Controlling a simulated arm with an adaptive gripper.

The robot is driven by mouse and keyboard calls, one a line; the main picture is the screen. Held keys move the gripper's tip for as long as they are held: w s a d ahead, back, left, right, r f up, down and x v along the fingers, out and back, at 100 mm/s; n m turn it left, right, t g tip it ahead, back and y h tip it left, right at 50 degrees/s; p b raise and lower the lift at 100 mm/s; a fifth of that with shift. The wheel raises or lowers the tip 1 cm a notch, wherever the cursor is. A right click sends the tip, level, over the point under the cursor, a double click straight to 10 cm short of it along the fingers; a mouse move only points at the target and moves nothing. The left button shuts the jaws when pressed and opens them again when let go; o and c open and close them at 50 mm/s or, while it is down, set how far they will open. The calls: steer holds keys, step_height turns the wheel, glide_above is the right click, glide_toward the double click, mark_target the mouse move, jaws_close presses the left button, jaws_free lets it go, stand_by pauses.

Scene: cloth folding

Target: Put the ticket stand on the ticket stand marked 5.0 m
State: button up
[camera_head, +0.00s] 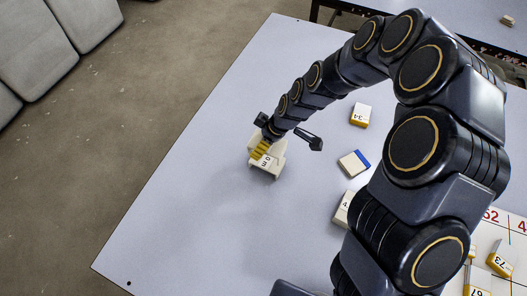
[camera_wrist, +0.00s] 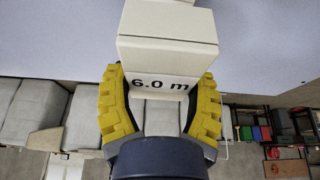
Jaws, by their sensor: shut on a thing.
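A cream ticket stand marked 6.0 m (camera_wrist: 158,84) sits between the yellow fingers of my gripper (camera_wrist: 160,105) in the wrist view. My gripper is shut on it. In the head view my gripper (camera_head: 261,150) is over the left-middle part of the table, with cream stand parts (camera_head: 265,170) at and below its fingers. The label there shows only "0 m"; a finger covers its start. More cream surface (camera_wrist: 167,20) lies beyond the label in the wrist view. I cannot tell whether it is a second stand, and no 5.0 m mark is readable.
The pale table (camera_head: 190,190) is clear to the left and front. Right of the gripper lie a block marked 34 (camera_head: 360,114), a blue-and-white block (camera_head: 354,163) and a white block (camera_head: 343,208). A numbered board (camera_head: 517,249) with blocks is at right. My arm hides some table.

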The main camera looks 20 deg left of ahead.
mark_target(262, 158)
steer(key=shift+f, duration=2.2)
steer(key=shift+f, duration=0.1)
steer(key=o, duration=1.1)
steer(key=shift+c, duration=0.2)
steer(key=v, duration=1.1)
steer(key=shift+d+r, duration=0.15)
steer(key=shift+r, duration=0.15)
steer(key=shift+d+r, duration=0.1)
steer(key=shift+r, duration=0.15)
